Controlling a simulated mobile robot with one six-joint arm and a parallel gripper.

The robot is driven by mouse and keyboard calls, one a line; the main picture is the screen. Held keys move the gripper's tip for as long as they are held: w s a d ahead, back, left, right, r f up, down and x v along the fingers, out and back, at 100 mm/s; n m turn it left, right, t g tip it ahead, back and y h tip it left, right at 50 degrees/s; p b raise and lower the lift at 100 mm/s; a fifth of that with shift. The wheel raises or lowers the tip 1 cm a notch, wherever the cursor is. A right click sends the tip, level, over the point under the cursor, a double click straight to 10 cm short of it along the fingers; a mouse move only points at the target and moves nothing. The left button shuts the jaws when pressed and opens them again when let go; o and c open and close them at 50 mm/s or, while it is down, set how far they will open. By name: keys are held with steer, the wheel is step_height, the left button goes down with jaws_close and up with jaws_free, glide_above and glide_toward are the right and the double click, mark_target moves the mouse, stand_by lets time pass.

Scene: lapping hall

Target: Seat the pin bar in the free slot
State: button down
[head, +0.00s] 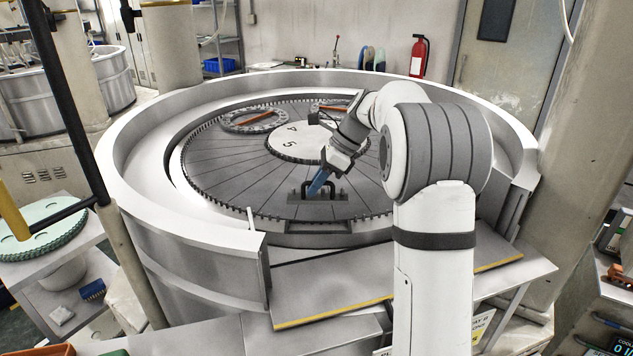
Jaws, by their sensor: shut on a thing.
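The pin bar (335,197) is a dark grey bar with a black bow handle and small upright studs on top. It is at the near side of the big round lapping plate (225,167), just inside the toothed rim. My gripper (316,188) reaches down from the upper right, tilted, with its blue fingers shut on the handle of the bar. The bar looks about level. I cannot tell whether it touches what is under it.
A pale centre disc (295,142) marked 4 and 5 lies on the plate. Two toothed carrier rings, one at the back left (255,119), hold orange-brown pieces. A high metal wall (140,190) encircles the plate, with an opening at the front. A yellow-edged step (350,290) lies before it.

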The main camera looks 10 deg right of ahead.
mark_target(328, 198)
steer(key=shift+f+b, duration=1.15)
steer(key=shift+f, duration=1.6)
steer(key=shift+p, duration=1)
steer(key=shift+d+f+b, duration=0.1)
steer(key=shift+f+b, duration=0.4)
steer(key=shift+f, duration=1.1)
steer(key=c, duration=1.4)
jaws_free()
steer(key=b+v, duration=0.1)
steer(key=v, duration=0.6)
steer(key=shift+d+r, duration=0.15)
steer(key=shift+r, duration=0.1)
steer(key=shift+s+r, duration=0.1)
